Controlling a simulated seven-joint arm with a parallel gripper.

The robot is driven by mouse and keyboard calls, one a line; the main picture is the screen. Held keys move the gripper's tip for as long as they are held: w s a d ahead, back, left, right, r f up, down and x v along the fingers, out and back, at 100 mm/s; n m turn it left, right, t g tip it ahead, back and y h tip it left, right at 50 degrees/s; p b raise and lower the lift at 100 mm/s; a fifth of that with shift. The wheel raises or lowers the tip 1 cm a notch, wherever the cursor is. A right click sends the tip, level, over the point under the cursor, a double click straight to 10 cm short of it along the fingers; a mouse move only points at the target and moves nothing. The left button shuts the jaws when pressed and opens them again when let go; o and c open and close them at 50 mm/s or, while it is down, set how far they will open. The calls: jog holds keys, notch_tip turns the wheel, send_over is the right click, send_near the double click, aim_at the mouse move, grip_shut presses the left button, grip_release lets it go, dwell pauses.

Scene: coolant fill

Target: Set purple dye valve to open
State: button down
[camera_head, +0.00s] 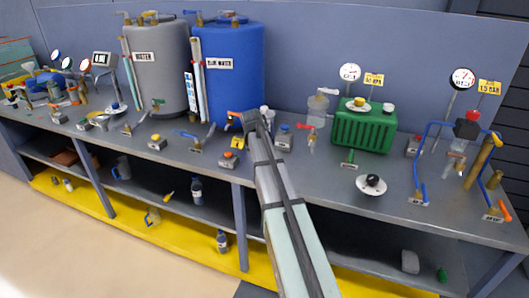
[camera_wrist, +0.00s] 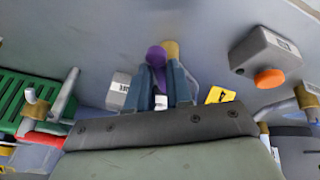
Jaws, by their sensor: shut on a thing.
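The purple dye valve shows in the wrist view as a purple handle (camera_wrist: 156,57) with a brass body (camera_wrist: 171,49) just beside it. My gripper (camera_wrist: 161,78) is shut on the purple handle, one finger on each side of it. In the head view my gripper (camera_head: 250,122) is low over the bench in front of the blue tank, and it hides the purple valve there. I cannot tell the handle's exact angle, as the fingers cover part of it.
A blue tank (camera_head: 234,75) stands behind my gripper, with an orange-handled tap (camera_head: 236,115) close by. A grey box with an orange button (camera_wrist: 268,78) and a yellow tag (camera_wrist: 219,95) are near in the wrist view. A green slotted box (camera_head: 362,127) stands to the right.

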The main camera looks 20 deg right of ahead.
jog(key=m, duration=0.1)
jog(key=w+a+m+g, duration=0.1)
jog(key=m, duration=0.1)
jog(key=m+h, duration=0.1)
jog(key=m, duration=0.1)
jog(key=shift+w+a+g, duration=0.2)
jog(key=shift+a+g, duration=0.2)
jog(key=shift+m, duration=0.3)
jog(key=c, duration=1)
grip_release()
jog(key=shift+c, duration=0.2)
jog(key=v, duration=1.3)
jog(key=shift+a+r, duration=0.3)
jog(key=shift+a, duration=0.1)
